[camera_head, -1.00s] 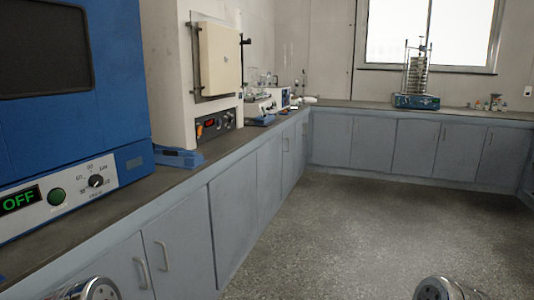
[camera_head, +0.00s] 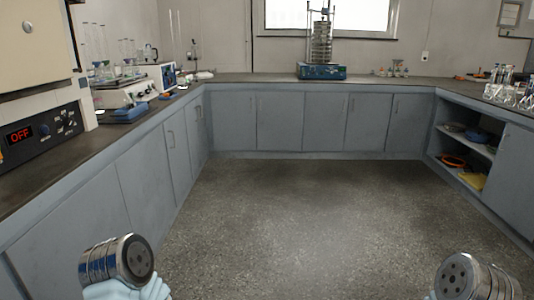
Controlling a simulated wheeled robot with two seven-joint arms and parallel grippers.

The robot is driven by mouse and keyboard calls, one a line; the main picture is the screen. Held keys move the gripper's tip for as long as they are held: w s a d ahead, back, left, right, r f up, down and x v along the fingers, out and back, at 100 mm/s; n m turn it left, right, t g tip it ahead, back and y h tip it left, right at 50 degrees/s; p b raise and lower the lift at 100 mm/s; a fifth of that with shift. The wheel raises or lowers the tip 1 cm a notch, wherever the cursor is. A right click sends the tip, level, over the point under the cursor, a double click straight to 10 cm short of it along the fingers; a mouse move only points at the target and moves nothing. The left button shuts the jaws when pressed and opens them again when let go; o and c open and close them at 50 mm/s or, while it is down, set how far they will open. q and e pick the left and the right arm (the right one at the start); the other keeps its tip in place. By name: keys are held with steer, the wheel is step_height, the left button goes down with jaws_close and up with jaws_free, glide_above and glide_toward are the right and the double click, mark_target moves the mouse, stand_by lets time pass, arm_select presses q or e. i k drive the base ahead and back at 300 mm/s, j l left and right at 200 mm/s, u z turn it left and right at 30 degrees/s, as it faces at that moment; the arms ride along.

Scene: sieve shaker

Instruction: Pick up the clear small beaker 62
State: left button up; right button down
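I cannot tell which vessel is the clear small beaker 62, as no label is readable. Several clear glass vessels (camera_head: 512,88) stand together on the counter at the far right. More glassware (camera_head: 100,68) stands on and around the instruments on the left counter, too small to tell apart. Metal, rounded parts of my two arms show at the bottom left and bottom right. Neither gripper's fingers are in view, and nothing held by them shows.
A sieve shaker (camera_head: 321,58) stands on the back counter (camera_head: 230,77). A furnace with a red OFF display (camera_head: 30,130) is at the left. Open shelves (camera_head: 465,150) sit under the right counter. The grey floor (camera_head: 290,215) between the counters is clear.

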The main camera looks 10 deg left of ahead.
mark_target(129, 103)
steer(key=i, duration=0.7)
steer(key=i+l+u, duration=0.1)
steer(key=i, duration=0.6)
steer(key=i+l+u, duration=0.1)
steer(key=i, duration=0.55)
